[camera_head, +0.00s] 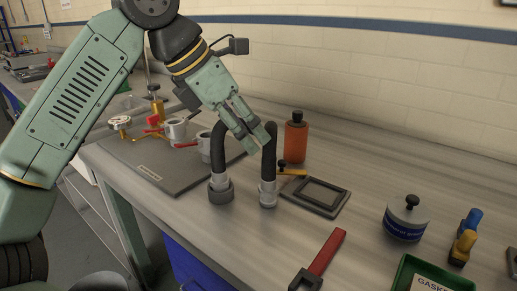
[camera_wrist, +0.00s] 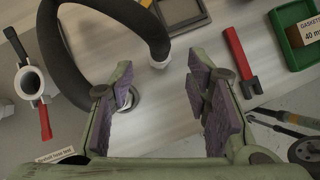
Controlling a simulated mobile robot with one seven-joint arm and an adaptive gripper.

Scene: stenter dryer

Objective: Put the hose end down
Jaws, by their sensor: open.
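The black hose (camera_head: 218,150) stands as an arch on the bench, with its top partly hidden behind my gripper. Its left end has a dark grey collar (camera_head: 221,190), and its right end has a pale metal fitting (camera_head: 268,192); both appear to rest upright on the bench top. My gripper (camera_head: 254,136) is at the upper part of the right leg. In the wrist view the jaws (camera_wrist: 165,95) are spread, with nothing held between them. The hose (camera_wrist: 68,62) curves past the left finger, and one fitting (camera_wrist: 158,59) shows beyond the gap.
A dark mat (camera_head: 150,165) with red-handled valve parts lies left. An orange bottle (camera_head: 295,138) and dark frame (camera_head: 318,196) stand close right of the hose. A red-handled tool (camera_head: 322,258), grey jar (camera_head: 404,222) and green tray (camera_head: 405,272) are farther right. Bench between them is clear.

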